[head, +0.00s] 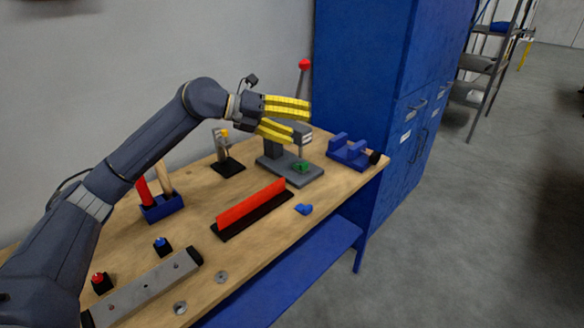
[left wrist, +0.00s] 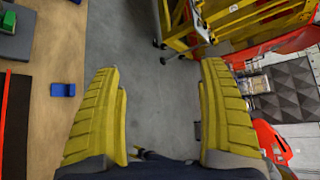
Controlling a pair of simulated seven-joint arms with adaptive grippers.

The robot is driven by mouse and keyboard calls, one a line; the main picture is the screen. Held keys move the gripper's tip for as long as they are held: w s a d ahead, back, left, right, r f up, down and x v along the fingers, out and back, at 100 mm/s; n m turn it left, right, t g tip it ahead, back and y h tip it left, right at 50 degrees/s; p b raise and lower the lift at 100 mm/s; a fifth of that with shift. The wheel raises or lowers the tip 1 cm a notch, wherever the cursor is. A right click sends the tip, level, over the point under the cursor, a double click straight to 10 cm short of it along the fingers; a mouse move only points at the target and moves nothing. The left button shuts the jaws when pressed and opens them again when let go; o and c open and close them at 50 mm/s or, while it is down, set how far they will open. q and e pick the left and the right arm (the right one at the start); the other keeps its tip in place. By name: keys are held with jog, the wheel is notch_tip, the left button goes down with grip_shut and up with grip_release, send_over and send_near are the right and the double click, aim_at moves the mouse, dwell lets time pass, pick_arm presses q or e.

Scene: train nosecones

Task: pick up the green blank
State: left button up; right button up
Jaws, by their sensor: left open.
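The green blank (head: 301,166) sits on the grey base of the small press (head: 288,172), whose lever ends in a red knob (head: 304,64). My left gripper (head: 300,119) has yellow fingers. It is open and empty, in front of the press's upper part in the head view and apart from the blank. The left wrist view shows the gripper's spread fingers (left wrist: 162,80) over bare floor, with a green piece (left wrist: 8,20), probably the blank, at the top left corner. My right gripper is in neither view.
On the wooden bench (head: 200,205) are a red bar on a black base (head: 250,206), a small blue piece (head: 303,209), a blue vise-like fixture (head: 349,152) and a blue tool holder (head: 163,208). A tall blue cabinet (head: 365,90) stands behind the bench's right end.

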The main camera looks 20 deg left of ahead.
pick_arm(q)
jog(key=w+a+f+t+y, duration=0.1)
jog(key=w+a+f+t, duration=0.1)
jog(key=w+a+f, duration=0.2)
jog(key=m+t+y, duration=0.4)
jog(key=m+y, duration=0.1)
send_near(299, 167)
jog(key=x, duration=0.3)
jog(key=r+x, duration=0.1)
jog(key=x, duration=0.2)
jog(key=r+x, duration=0.1)
jog(key=x, duration=0.2)
jog(key=shift+w+d+f, duration=0.1)
jog(key=shift+w+d, duration=0.15)
jog(key=shift+w, duration=0.15)
jog(key=shift+c, duration=0.3)
jog(key=c, duration=1.3)
jog(key=shift+s+f, duration=0.1)
grip_shut()
jog(key=shift+f, duration=0.1)
